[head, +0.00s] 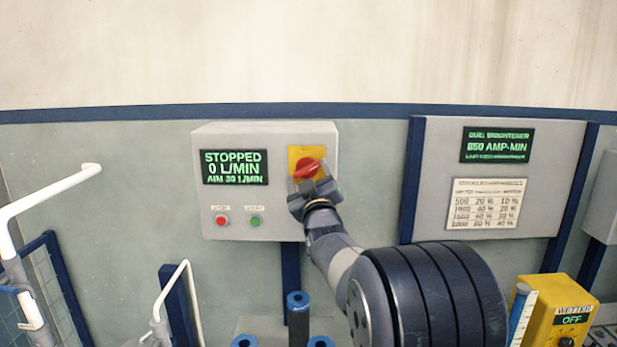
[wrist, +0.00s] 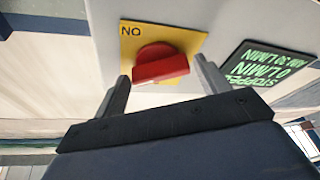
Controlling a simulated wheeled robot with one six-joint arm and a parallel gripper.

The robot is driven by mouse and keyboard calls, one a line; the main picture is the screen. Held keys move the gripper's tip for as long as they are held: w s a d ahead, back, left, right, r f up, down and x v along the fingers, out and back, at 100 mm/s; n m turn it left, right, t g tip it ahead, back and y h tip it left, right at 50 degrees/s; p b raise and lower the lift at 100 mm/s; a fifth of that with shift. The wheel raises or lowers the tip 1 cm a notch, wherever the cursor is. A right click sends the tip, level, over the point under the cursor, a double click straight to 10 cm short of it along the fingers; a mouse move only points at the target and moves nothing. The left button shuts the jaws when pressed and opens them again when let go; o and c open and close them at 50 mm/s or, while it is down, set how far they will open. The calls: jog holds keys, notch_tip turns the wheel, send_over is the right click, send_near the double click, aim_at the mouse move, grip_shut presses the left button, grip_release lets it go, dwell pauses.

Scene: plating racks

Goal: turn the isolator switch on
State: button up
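The isolator switch is a red rotary handle (head: 307,168) on a yellow plate (head: 296,154), on the right part of a grey control box (head: 212,145). The box's display (head: 235,167) reads "STOPPED 0 L/MIN, AIM 30 L/MIN". In the wrist view the red handle (wrist: 160,64) sits between and just beyond the fingers of my gripper (wrist: 164,84), with a gap on each side. The fingers are apart and hold nothing. In the head view my gripper (head: 316,186) covers the lower part of the yellow plate. A dark marking shows at a corner of the plate (wrist: 190,42).
Red (head: 222,220) and green (head: 255,221) buttons sit low on the box. A second panel (head: 435,190) with a display and a chart is to the right. A yellow "WETTER OFF" box (head: 540,330) is at lower right. White pipes (head: 60,187) stand at left.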

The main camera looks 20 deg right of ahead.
jog(key=c, duration=0.7)
jog(key=shift+o, duration=0.2)
jog(key=shift+f+m+b, duration=0.2)
jog(key=shift+m+b, duration=0.1)
jog(key=shift+b, duration=0.4)
jog(key=shift+f+m+h+b, duration=0.1)
jog(key=shift+m+h+b, duration=0.25)
jog(key=shift+b, duration=0.2)
jog(key=shift+a+r+m+g+h+b, duration=0.15)
jog(key=shift+m+h+b, duration=0.95)
jog(key=shift+m, duration=0.65)
jog(key=shift+a+r+m+g+h+b, duration=0.15)
jog(key=shift+m+h+b, duration=0.5)
jog(key=shift+m+b, duration=0.9)
jog(key=shift+d+m, duration=0.1)
jog(key=shift+m, duration=0.35)
